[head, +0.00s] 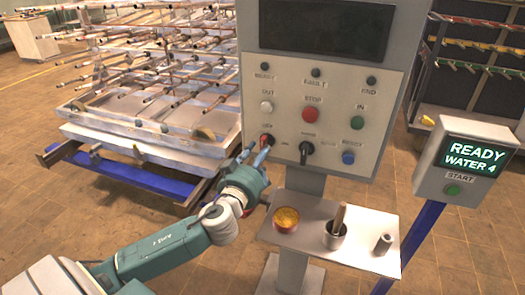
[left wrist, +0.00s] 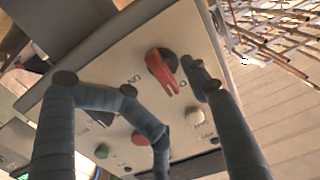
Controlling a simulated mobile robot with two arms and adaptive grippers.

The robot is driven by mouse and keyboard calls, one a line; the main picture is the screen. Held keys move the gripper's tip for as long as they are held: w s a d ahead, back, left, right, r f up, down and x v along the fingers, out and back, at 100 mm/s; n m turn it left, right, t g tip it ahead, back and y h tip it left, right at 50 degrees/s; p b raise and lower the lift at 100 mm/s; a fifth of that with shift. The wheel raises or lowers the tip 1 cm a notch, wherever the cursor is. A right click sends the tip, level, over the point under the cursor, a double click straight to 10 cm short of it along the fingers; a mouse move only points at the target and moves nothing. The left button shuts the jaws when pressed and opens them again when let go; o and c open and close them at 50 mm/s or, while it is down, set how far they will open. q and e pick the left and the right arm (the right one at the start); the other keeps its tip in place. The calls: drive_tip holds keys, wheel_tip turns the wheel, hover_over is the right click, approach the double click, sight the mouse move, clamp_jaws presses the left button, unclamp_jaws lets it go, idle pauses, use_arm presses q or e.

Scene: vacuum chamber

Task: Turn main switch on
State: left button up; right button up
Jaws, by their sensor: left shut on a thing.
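The main switch is a red rotary handle (head: 265,138) on a dark base, at the lower left of the grey control panel (head: 338,107). In the left wrist view the red handle (left wrist: 160,68) points down and slightly right, its tip between two partly readable labels and nearer the right one. My left gripper (head: 257,152) reaches the switch from below and left, its blue-grey fingers shut on it. In the left wrist view the fingers (left wrist: 175,97) lie on either side of the handle. Their exact contact is hard to see. My right gripper is not in view.
A black selector (head: 306,150) and red stop button (head: 310,114) sit right of the switch. Below, a shelf (head: 357,233) holds a bowl (head: 286,219) and a cup (head: 334,235). A start box (head: 466,160) reads "READY WATER 4". A loaded rack (head: 150,122) stands left.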

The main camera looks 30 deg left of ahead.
use_arm(q)
clamp_jaws()
drive_tip(key=shift+c, duration=1.6)
unclamp_jaws()
drive_tip(key=o, duration=0.4)
drive_tip(key=shift+d, duration=0.1)
drive_tip(key=shift+o, duration=0.2)
drive_tip(key=v, duration=1.2)
